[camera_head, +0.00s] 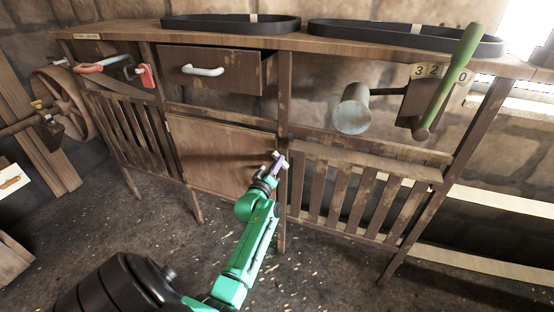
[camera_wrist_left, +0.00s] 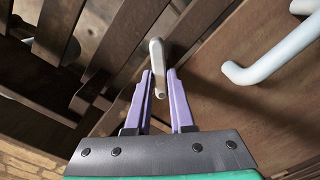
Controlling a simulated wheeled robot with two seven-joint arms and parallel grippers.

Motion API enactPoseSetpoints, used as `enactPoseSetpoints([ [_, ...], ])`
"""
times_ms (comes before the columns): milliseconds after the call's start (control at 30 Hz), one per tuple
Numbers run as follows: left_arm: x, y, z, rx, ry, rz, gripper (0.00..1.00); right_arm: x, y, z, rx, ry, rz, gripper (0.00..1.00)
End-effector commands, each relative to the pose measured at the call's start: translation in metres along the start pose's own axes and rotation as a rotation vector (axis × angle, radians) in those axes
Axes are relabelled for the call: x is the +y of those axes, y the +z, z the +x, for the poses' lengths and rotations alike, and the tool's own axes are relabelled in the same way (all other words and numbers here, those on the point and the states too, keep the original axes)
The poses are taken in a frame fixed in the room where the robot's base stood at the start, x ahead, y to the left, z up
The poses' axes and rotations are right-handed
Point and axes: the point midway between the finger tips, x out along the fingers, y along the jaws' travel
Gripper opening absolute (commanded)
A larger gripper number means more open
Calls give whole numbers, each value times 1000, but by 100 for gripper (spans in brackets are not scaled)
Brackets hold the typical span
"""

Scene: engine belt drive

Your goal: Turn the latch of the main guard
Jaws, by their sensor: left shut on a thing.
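The main guard looks to be the plain wooden panel (camera_head: 215,150) under the drawer, and it stands closed. In the left wrist view the panel (camera_wrist_left: 225,95) fills the right side. A pale bar-shaped latch (camera_wrist_left: 157,58) sits at the post beside the panel's edge. My left gripper (camera_head: 279,160) is at the panel's right edge. In the left wrist view its purple fingers (camera_wrist_left: 159,76) are on either side of the latch and shut on it. The head view shows the latch too small to tell its angle. My right gripper is in neither view.
A white handle (camera_wrist_left: 270,60) is close beside the latch. A drawer (camera_head: 215,70) is above the panel. Slatted guards (camera_head: 345,195) flank it. A green lever (camera_head: 450,80) and grey cylinder (camera_head: 352,110) are at right. Black belts (camera_head: 230,24) lie on top. The floor in front is clear.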

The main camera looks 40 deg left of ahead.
Motion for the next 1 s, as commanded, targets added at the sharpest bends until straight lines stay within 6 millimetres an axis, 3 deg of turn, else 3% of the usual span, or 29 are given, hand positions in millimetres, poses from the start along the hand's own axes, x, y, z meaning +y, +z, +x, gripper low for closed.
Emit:
enactPoseSetpoints([
  [400, -2, 0, 0, -2, -2, -391, 0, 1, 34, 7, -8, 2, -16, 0],
  [1000, -5, 2, 0, -2, -2, -773, 0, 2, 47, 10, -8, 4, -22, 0],
])
